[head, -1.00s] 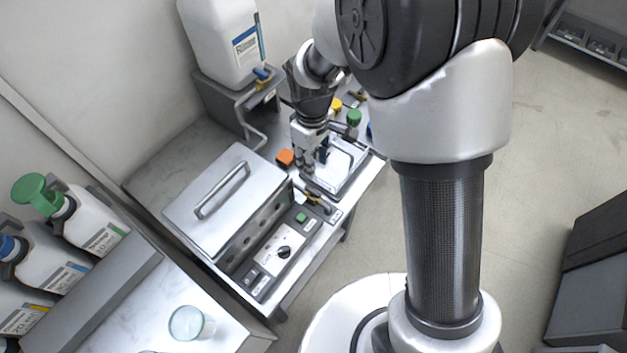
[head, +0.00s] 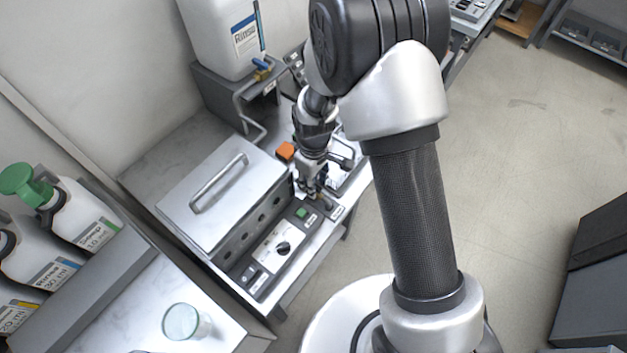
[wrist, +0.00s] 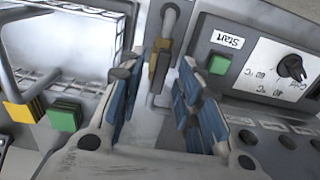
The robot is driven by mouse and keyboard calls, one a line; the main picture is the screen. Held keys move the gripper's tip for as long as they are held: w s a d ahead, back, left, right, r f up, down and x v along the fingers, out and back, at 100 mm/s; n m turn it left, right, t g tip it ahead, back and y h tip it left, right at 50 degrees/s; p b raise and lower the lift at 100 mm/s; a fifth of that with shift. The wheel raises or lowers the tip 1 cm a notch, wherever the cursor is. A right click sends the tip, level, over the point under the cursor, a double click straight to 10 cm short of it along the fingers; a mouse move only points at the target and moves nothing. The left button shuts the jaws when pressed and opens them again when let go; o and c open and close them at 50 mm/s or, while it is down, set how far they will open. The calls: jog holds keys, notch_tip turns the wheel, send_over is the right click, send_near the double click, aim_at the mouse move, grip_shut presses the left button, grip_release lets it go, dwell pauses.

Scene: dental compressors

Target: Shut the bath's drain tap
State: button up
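The bath (head: 215,190) is a steel box with a closed, handled lid. Its drain tap (wrist: 160,66), with a brass body and a grey lever, sticks out by the control panel. In the wrist view the tap stands between and beyond the blue-padded fingers of my gripper (wrist: 155,105). The fingers are apart, with nothing held between them. In the head view my gripper (head: 309,190) is low at the bath's right end and hides most of the tap. I cannot tell whether a finger touches the lever.
The control panel (head: 280,246) with a dial and green Start button (wrist: 219,64) lies close beside my gripper. A wire-handled tray (wrist: 65,45) is on the other side. An orange block (head: 285,151) sits near the arm.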

grip_shut()
jog(key=shift+m, duration=0.3)
dwell(0.4)
jog(key=m, duration=0.3)
jog(key=shift+m, duration=0.4)
jog(key=m, duration=0.9)
jog(key=shift+m, duration=2.2)
